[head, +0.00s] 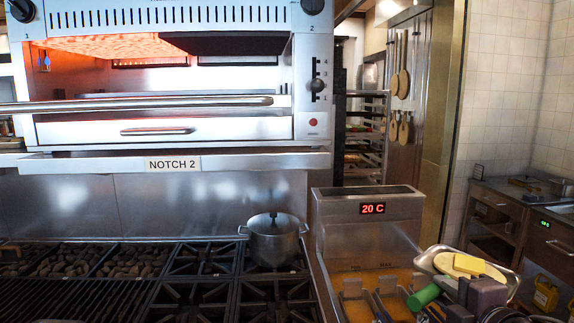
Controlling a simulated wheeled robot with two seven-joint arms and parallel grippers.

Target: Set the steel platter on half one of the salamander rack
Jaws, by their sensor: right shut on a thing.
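The steel platter (509,277) is at the lower right, with a pale round item (445,264) and a yellow block (469,264) on it. My right gripper (478,291) is at the platter's near side and shut on it. The gripper and wrist hide part of the near rim. The salamander (313,60) fills the upper left. Its left half, marked 1, has a glowing orange element (110,45); its right half, marked 2, is dark (225,43). The salamander rack has a long front bar (140,103). A label (173,164) below reads NOTCH 2. My left gripper is out of view.
A fryer (340,230) showing 20 C, with basket handles in front, stands between the platter and the range. A green handle (424,297) is just left of my right gripper. A lidded pot (273,241) stands on the burners under the salamander's right side.

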